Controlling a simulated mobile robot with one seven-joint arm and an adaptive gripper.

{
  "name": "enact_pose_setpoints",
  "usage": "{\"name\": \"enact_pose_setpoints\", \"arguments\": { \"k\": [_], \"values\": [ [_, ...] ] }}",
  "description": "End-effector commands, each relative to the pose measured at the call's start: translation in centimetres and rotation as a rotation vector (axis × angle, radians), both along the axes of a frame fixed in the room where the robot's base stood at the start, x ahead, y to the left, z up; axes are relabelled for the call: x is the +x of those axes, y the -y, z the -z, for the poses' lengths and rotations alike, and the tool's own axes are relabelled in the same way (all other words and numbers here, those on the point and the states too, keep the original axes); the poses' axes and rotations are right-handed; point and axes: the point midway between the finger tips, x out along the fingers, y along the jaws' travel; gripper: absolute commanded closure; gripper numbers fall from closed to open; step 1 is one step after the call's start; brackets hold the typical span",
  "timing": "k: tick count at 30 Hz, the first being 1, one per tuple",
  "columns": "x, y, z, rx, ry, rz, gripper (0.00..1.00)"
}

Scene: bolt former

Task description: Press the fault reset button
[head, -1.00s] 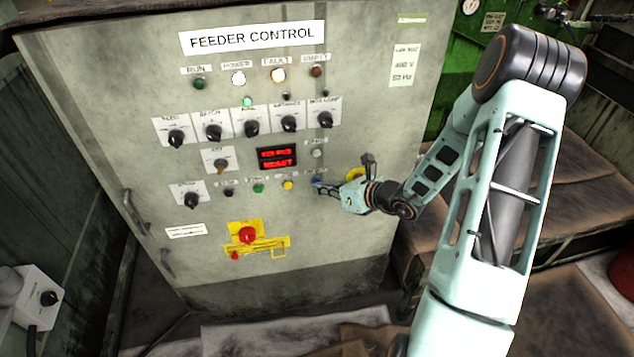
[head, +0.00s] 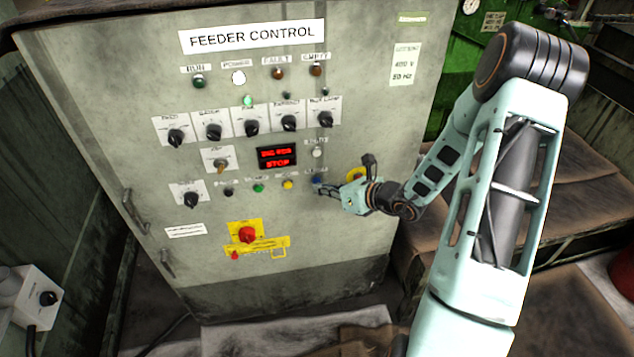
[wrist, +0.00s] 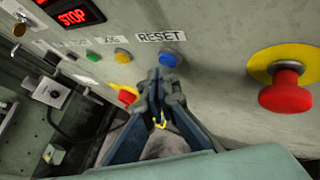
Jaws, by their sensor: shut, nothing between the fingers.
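The blue reset button (wrist: 168,58) sits under the RESET label (wrist: 161,36) in the wrist view. In the head view the blue button (head: 318,179) is at the right end of the lower button row. My gripper (wrist: 160,80) is shut and empty, its tips just below the blue button in the picture, hiding its lower edge. In the head view my gripper (head: 326,191) is close in front of the panel beside the button. A small gap seems to show, but contact is hard to judge. The FAULT lamp (head: 278,73) is dark. The red display (head: 277,157) reads STOP on its lower line.
A red mushroom button on a yellow disc (wrist: 286,90) projects right of my gripper. The yellow button (wrist: 122,56) is left of the blue one. A red switch on a yellow plate (head: 247,235) is lower on the cabinet (head: 330,255). The POWER lamp (head: 238,78) glows white.

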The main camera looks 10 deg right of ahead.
Motion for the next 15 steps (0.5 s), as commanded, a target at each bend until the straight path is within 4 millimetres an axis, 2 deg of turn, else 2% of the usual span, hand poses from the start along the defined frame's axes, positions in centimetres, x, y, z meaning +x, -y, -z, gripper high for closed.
{"name": "enact_pose_setpoints", "arguments": {
  "k": [15],
  "values": [
    [-1.09,0.05,0.08,-0.002,-0.002,0.0,1.0]
  ]
}}
